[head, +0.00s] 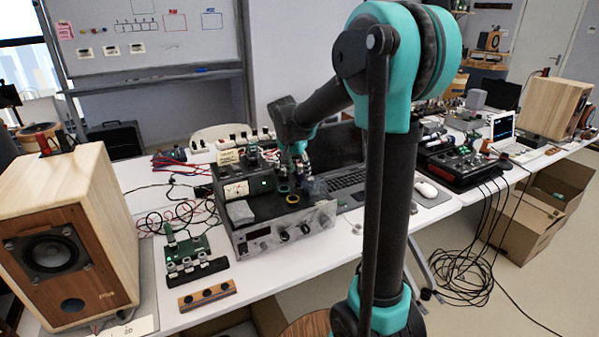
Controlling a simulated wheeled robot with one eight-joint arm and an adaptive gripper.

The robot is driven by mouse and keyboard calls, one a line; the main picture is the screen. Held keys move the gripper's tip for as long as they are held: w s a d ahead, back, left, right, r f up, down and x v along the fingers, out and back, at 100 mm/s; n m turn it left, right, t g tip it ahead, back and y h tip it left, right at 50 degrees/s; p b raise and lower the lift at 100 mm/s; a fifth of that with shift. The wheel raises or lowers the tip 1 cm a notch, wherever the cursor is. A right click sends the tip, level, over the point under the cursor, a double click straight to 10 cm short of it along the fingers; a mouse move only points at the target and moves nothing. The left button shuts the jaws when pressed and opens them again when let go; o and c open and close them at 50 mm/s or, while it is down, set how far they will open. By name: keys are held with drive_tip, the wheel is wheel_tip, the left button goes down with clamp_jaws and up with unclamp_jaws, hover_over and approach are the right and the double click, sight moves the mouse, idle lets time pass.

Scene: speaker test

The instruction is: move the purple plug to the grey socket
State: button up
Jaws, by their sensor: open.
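My gripper (303,167) is over the top of a dark box with a silver front panel (285,232) on the table. Its fingers are small in the view and look apart. A small grey-blue piece (314,187) is at the box's right edge, close under the fingers. I cannot tell which piece is the grey socket. I cannot make out the purple plug.
A grey block (240,212) lies on the box's front left. A wooden speaker (105,230) and a green circuit board (188,248) stand left. Cables hang off the table's right side.

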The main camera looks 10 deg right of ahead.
drive_tip(key=v, duration=1.1)
drive_tip(key=s+d+f+n+y, duration=0.1)
drive_tip(key=s+d+f+n, duration=0.2)
drive_tip(key=s+f, duration=0.8)
drive_tip(key=s+d+f+n+y, duration=0.1)
drive_tip(key=s+d+f+n, duration=0.3)
drive_tip(key=s+f, duration=0.7)
drive_tip(key=s, duration=0.4)
drive_tip(key=shift+f+t+y, duration=0.25)
drive_tip(key=shift+t+y, duration=0.05)
drive_tip(key=shift+d, duration=0.1)
